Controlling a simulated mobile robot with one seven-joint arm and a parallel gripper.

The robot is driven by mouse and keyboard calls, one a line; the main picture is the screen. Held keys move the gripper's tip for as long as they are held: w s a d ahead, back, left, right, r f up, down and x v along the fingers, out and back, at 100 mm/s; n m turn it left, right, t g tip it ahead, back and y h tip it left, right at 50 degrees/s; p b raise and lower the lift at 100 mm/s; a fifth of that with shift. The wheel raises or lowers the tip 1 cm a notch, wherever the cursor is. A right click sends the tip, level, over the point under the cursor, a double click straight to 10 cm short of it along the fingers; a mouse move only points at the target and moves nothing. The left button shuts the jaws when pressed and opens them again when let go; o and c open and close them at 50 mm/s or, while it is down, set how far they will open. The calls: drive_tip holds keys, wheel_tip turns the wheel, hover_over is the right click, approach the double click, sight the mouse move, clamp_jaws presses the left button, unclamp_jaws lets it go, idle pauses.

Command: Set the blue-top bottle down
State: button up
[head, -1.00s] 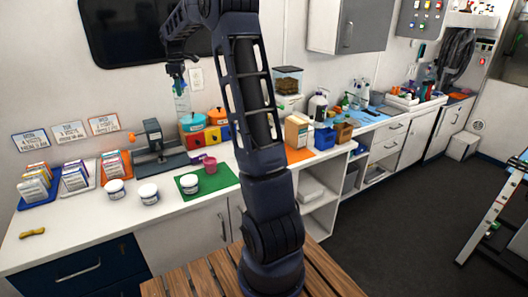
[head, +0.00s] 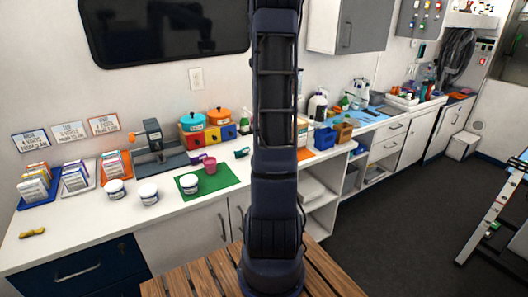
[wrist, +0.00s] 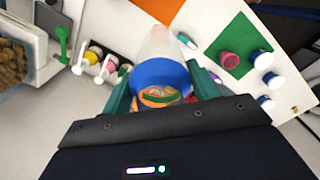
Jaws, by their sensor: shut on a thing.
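In the wrist view my gripper (wrist: 161,84) is shut on the blue-top bottle (wrist: 160,48), one green finger on each side of its blue top. The bottle has a pale, translucent body that points away from the wrist camera. It appears to be above the white counter; whether its base touches anything cannot be told. In the head view the gripper and bottle are hidden behind my upright arm.
A green mat (head: 228,175) holds a pink cup (head: 210,166) and a white jar (head: 189,184). An orange mat (head: 306,154) lies right of my arm. Teal and orange pots (head: 193,119) stand behind. Bare white counter (head: 105,222) shows at front left.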

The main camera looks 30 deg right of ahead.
wheel_tip(320, 180, down, 20)
drive_tip(key=s+d, duration=0.1)
drive_tip(key=shift+d, duration=0.3)
idle(0.4)
drive_tip(key=shift+f, duration=0.1)
drive_tip(key=o, duration=1.2)
